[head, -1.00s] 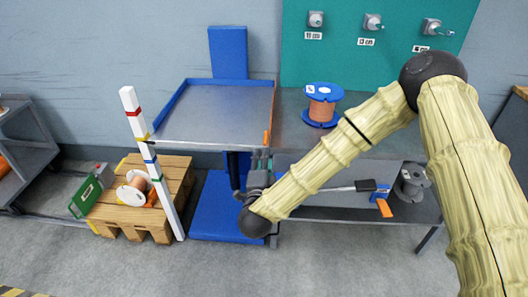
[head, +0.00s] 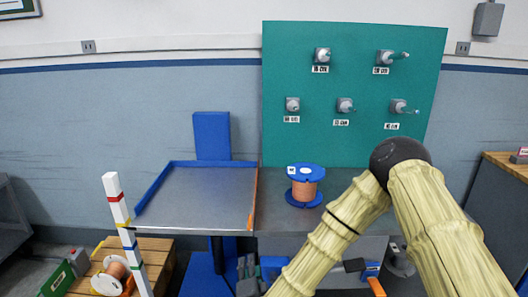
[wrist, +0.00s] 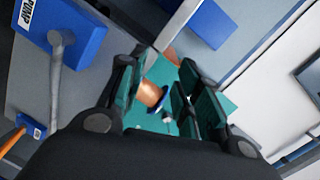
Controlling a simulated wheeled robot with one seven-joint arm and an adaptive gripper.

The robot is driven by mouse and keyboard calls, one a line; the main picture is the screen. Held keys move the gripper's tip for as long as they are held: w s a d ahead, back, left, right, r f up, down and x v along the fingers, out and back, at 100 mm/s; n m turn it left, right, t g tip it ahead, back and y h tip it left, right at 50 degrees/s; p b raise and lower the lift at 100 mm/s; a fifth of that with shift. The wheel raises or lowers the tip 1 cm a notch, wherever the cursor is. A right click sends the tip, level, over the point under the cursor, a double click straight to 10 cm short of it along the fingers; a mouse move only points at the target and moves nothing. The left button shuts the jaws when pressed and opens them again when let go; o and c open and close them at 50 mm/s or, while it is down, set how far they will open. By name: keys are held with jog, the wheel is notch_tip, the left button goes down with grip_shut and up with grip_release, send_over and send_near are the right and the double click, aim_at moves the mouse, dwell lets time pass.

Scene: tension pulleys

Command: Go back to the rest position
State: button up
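My gripper (head: 247,272) shows at the bottom of the head view, low in front of the workbench and partly cut off by the frame edge. In the wrist view my gripper (wrist: 158,88) has its dark and teal fingers spread apart, with nothing held between them. A copper-coloured spool with blue flanges (head: 306,186) stands upright on the bench to the right of the blue-edged tray (head: 195,204). The spool (wrist: 150,96) also shows through the finger gap, well beyond the fingertips.
A teal board (head: 345,135) with several labelled pegs stands behind the bench. A striped post (head: 122,215) and a wooden pallet (head: 154,255) are at the lower left. A blue box marked PUMP (wrist: 65,25) lies close by in the wrist view. A cabinet (head: 492,215) stands at the right.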

jog(key=s+d+f+n+g+y+p, duration=0.1)
jog(key=s+d+f+n+g+p, duration=0.3)
jog(key=s+f, duration=0.35)
jog(key=s+d+f+n+g+p, duration=0.1)
jog(key=s+d+f+n+g, duration=0.3)
jog(key=s+d+f, duration=0.35)
jog(key=s+d+n+g+h+p, duration=0.1)
jog(key=s+d+g, duration=0.3)
jog(key=s+d, duration=0.4)
jog(key=s+d+f+n+g+h+p, duration=0.1)
jog(key=s+d+n+g+p, duration=0.2)
jog(key=s+d, duration=0.5)
jog(key=s+g, duration=0.1)
jog(key=s, duration=0.6)
jog(key=shift+d+n, duration=0.15)
jog(key=shift+n, duration=0.15)
